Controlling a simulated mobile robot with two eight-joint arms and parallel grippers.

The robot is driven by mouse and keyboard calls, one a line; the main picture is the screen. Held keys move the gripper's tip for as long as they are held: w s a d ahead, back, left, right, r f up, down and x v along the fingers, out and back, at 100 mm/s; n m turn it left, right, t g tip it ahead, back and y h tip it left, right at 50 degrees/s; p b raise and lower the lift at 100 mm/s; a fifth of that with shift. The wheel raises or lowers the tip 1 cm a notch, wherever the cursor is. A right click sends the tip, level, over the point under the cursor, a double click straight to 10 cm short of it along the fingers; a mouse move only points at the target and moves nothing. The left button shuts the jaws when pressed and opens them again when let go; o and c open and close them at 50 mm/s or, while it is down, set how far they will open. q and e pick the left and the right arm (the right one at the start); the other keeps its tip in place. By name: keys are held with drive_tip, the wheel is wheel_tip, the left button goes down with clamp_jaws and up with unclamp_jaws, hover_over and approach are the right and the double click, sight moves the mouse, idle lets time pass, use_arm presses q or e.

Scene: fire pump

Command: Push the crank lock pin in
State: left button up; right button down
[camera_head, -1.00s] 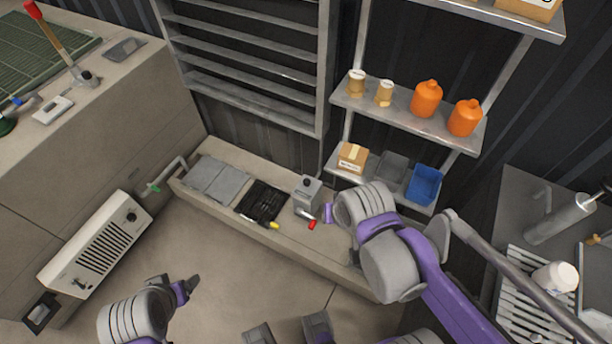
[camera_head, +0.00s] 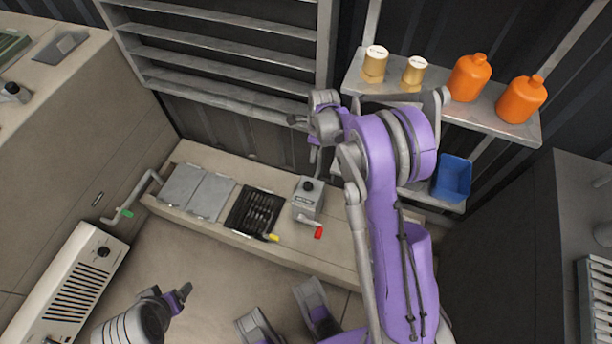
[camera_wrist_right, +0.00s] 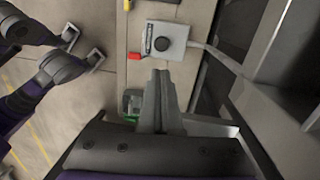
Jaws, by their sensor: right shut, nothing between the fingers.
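A grey pump box (camera_head: 308,200) with a round black knob (camera_head: 308,186) on top stands on the low bench. Its crank (camera_head: 309,218) ends in a red grip (camera_head: 319,232) at the front. The box also shows at the top of the right wrist view (camera_wrist_right: 178,51), with the red grip (camera_wrist_right: 134,56) at its left. I cannot make out the lock pin for certain. My right gripper (camera_head: 296,120) is shut and empty, above and behind the box; in the right wrist view its fingertips (camera_wrist_right: 160,74) appear just below the box. My left gripper (camera_head: 182,292) is low over the floor, away from the bench.
A black slotted tray (camera_head: 254,211) and grey lids (camera_head: 196,192) lie left of the box. A shelf (camera_head: 440,116) with orange bottles and small jars stands behind my right arm. A blue bin (camera_head: 452,180) is at the right. Open floor lies in front of the bench.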

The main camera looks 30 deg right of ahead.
sight(308, 184)
drive_tip(key=shift+m, duration=0.3)
drive_tip(key=f, duration=0.5)
drive_tip(key=a+f+b, duration=0.1)
drive_tip(key=f, duration=0.4)
drive_tip(key=f+b, duration=0.1)
drive_tip(key=f, duration=0.4)
drive_tip(key=shift+w+a, duration=0.1)
drive_tip(key=shift+a, duration=0.1)
